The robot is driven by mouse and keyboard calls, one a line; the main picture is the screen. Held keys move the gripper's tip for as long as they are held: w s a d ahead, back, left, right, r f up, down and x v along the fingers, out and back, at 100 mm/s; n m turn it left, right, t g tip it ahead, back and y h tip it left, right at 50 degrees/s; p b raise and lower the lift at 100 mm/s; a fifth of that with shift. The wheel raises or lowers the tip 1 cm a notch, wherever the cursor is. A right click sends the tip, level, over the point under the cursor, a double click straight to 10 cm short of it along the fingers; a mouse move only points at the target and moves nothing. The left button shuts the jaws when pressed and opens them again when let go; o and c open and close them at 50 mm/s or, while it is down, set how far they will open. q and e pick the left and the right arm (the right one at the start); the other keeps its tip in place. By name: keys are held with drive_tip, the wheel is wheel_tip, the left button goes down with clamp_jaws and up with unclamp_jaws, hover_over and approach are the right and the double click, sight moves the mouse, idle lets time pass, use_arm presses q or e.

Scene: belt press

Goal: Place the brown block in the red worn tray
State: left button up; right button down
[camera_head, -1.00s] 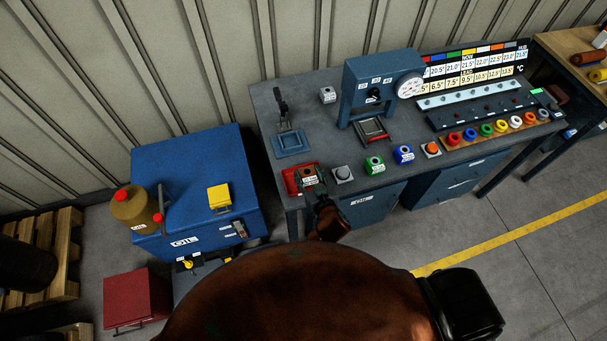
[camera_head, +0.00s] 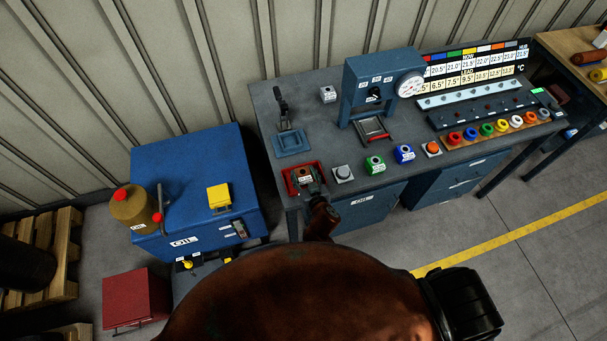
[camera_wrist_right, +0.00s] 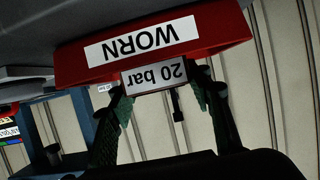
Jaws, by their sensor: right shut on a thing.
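The brown block (camera_head: 305,175) is within the outline of the red worn tray (camera_head: 291,186) at the bench's front left corner. My right gripper (camera_head: 315,188) reaches in from the front and is shut on the block. In the right wrist view, which is upside down, the block's "20 bar" face (camera_wrist_right: 154,77) sits between my fingers (camera_wrist_right: 160,95), overlapping the rim of the tray's "WORN" wall (camera_wrist_right: 220,35). I cannot tell whether the block touches the tray floor. My left gripper is not in view.
A grey button box (camera_head: 343,174) stands just right of the tray, then green (camera_head: 374,165) and blue (camera_head: 404,154) blocks. A blue fixture with a lever (camera_head: 291,143) stands behind. The press (camera_head: 362,90) is further right. A blue oil cabinet (camera_head: 180,165) stands left.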

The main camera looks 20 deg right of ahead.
drive_tip(key=c, duration=1)
unclamp_jaws()
drive_tip(key=shift+f, duration=0.1)
drive_tip(key=shift+r, duration=0.25)
drive_tip(key=v, duration=1.2)
drive_tip(key=shift+f, duration=0.15)
drive_tip(key=shift+d, duration=0.1)
